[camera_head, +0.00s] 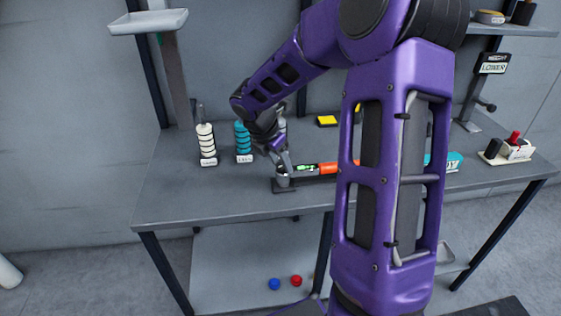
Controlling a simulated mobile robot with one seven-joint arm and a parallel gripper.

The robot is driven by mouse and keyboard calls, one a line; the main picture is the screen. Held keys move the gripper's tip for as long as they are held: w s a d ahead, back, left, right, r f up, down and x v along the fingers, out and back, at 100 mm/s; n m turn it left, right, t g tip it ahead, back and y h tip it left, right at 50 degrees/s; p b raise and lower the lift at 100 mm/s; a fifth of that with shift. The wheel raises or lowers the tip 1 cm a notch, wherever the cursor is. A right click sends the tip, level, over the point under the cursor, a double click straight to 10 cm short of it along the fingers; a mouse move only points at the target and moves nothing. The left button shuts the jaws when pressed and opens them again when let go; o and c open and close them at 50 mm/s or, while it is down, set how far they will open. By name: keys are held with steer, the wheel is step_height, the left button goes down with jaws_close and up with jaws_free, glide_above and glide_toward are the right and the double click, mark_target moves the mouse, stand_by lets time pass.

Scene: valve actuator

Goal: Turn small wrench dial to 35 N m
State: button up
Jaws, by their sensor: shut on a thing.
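The small wrench (328,168) lies level on the bench, with an orange part, a dark part to its right and a small green display (306,168) near its left end. The reading is too small to make out. Its left end sits at a dark stand (286,185). My gripper (285,168) comes down from above and is shut on the wrench's left end, where the dial appears to be. The fingers hide most of the dial, so its setting cannot be read. My arm covers the wrench's right end.
On the grey bench (180,190), a white ring stack (206,143) and a teal ring stack (243,140) stand left of my gripper. A yellow-topped item (327,120) lies behind. A teal item (454,162) and a white device with a red knob (515,148) are at right.

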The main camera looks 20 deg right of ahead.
jaws_close()
steer(key=shift+m+g, duration=0.3)
steer(key=shift+m, duration=0.4)
steer(key=o, duration=1.1)
jaws_free()
steer(key=shift+o, duration=0.2)
steer(key=p+v, duration=0.2)
steer(key=v, duration=1.5)
steer(key=shift+a+p, duration=0.3)
steer(key=shift+a, duration=0.05)
